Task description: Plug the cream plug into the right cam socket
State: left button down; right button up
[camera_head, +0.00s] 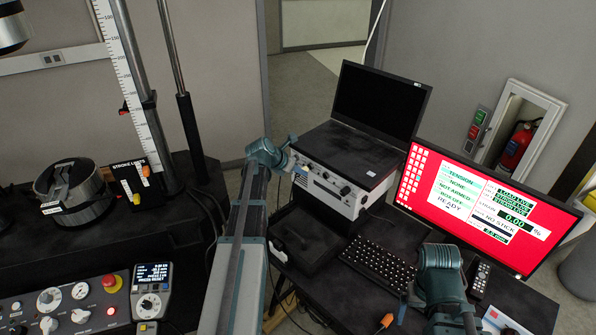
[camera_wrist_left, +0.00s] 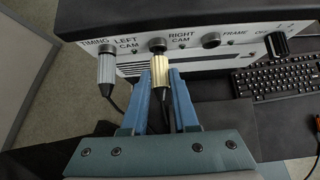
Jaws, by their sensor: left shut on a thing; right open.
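My left gripper (camera_wrist_left: 161,80) is shut on the cream plug (camera_wrist_left: 160,98), whose cord hangs below. The plug's front end is close to a round socket (camera_wrist_left: 157,45) between the LEFT CAM and RIGHT CAM labels; I cannot tell if it touches or is inside. Another round socket (camera_wrist_left: 211,40) lies to the right, between RIGHT CAM and FRAME.
A grey plug (camera_wrist_left: 107,70) with a cable hangs at the left socket near TIMING. A black knob (camera_wrist_left: 277,44) is at the panel's right. A laptop (camera_head: 380,100) stands on the box. A keyboard (camera_head: 379,272) and monitor (camera_head: 480,205) are to the right.

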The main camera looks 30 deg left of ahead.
pick_arm(q)
jog(key=shift+w+d, duration=0.15)
jog(key=shift+w, duration=0.55)
dwell(0.6)
jog(key=c, duration=0.6)
grip_release()
jog(key=shift+w+d, duration=0.1)
jog(key=o, duration=0.5)
jog(key=shift+p+v, duration=1.8)
jog(key=shift+v, duration=0.85)
